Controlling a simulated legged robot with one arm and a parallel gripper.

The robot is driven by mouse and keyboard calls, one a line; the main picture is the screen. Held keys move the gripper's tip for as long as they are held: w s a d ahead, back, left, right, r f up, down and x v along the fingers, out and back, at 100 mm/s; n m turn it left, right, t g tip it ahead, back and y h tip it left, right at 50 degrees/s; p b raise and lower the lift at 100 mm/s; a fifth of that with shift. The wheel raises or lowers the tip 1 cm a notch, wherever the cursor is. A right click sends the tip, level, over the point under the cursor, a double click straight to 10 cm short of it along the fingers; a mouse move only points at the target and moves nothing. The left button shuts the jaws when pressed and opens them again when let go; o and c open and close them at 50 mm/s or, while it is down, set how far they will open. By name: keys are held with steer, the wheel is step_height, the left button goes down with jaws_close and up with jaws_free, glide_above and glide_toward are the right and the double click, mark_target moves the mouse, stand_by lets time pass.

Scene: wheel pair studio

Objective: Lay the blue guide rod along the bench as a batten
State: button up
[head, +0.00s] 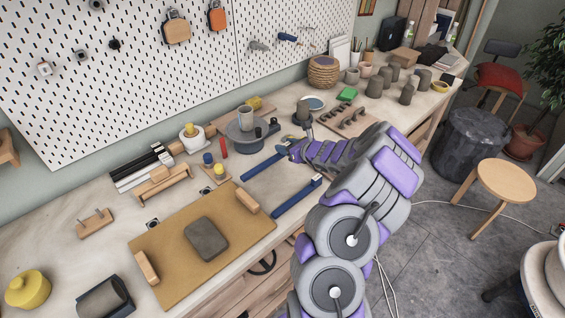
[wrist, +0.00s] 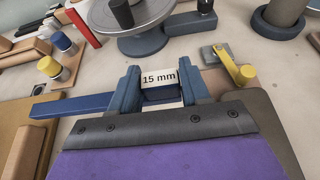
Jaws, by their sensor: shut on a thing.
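A blue guide rod (head: 262,167) reaches left from my gripper (head: 289,150) over the bench (head: 75,248), with its far end close to the tan board. In the wrist view my gripper (wrist: 160,88) is shut on the rod (wrist: 72,104), and a white "15 mm" label (wrist: 160,78) shows between the fingers. The right part of the rod is hidden. I cannot tell whether it touches the bench. A second blue bar (head: 294,198) with a white end lies near the front edge, apart from the held rod.
The tan board (head: 160,238) with a dark slab (head: 206,240) lies left of the rod. A turntable (head: 246,142) stands behind my gripper. Small yellow and blue jars (head: 218,169) stand to its left. A dark cup (head: 302,116) and tool board (head: 346,120) are to the right.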

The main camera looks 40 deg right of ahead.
mark_target(287, 163)
steer(key=shift+d+f, duration=0.25)
steer(key=shift+f, duration=0.45)
steer(key=f, duration=0.1)
steer(key=f+b, duration=0.1)
steer(key=f, duration=0.1)
steer(key=shift+a+f, duration=0.25)
steer(key=shift+f, duration=0.05)
steer(key=shift+r, duration=0.1)
steer(key=o, duration=1.1)
steer(key=shift+d, duration=0.1)
